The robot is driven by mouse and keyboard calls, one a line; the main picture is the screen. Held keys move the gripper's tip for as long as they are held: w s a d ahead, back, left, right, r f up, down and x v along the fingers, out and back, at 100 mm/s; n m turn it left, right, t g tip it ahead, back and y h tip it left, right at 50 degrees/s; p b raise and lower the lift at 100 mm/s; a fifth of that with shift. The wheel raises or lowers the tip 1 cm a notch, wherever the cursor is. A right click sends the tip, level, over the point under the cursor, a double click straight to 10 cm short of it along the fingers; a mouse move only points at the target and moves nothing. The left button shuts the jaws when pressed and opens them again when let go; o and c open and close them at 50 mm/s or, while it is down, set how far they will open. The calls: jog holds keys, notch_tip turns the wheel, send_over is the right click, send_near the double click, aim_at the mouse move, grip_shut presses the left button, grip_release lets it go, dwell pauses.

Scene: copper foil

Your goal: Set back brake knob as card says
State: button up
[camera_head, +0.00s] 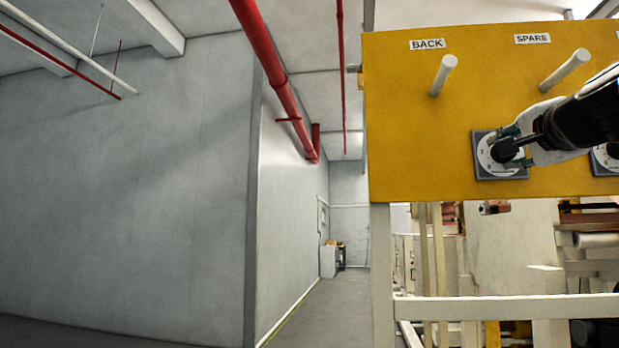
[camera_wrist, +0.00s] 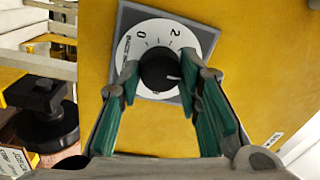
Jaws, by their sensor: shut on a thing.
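The black brake knob (camera_wrist: 160,70) sits on a round white dial (camera_wrist: 130,48) on a grey square plate (camera_wrist: 203,35). The dial shows the numbers 0 and 2; its small lettering is too blurred to read. A pale mark shows on the knob's right side. My gripper (camera_wrist: 158,76) is shut on the knob, a green-padded finger at each side. In the head view my gripper (camera_head: 511,147) reaches in from the right and partly covers the dial plate (camera_head: 484,173). A card (camera_wrist: 20,158) with partly cut-off, unreadable print shows at the wrist view's lower left.
The yellow panel (camera_head: 420,150) carries labels reading BACK (camera_head: 427,44) and SPARE (camera_head: 532,39). Pale pegs (camera_head: 443,75) (camera_head: 565,70) stick out below them. A second dial (camera_head: 605,160) is partly hidden at the right. Open floor (camera_head: 320,310) lies left of the panel.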

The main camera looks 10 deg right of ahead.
jog(key=shift+f+m, duration=0.1)
jog(key=shift+m, duration=0.4)
jog(key=o, duration=1.1)
jog(key=shift+o, duration=0.2)
jog(key=shift+s, duration=0.1)
jog(key=v, duration=1.1)
jog(key=shift+s+a, duration=0.15)
jog(key=shift+s, duration=0.25)
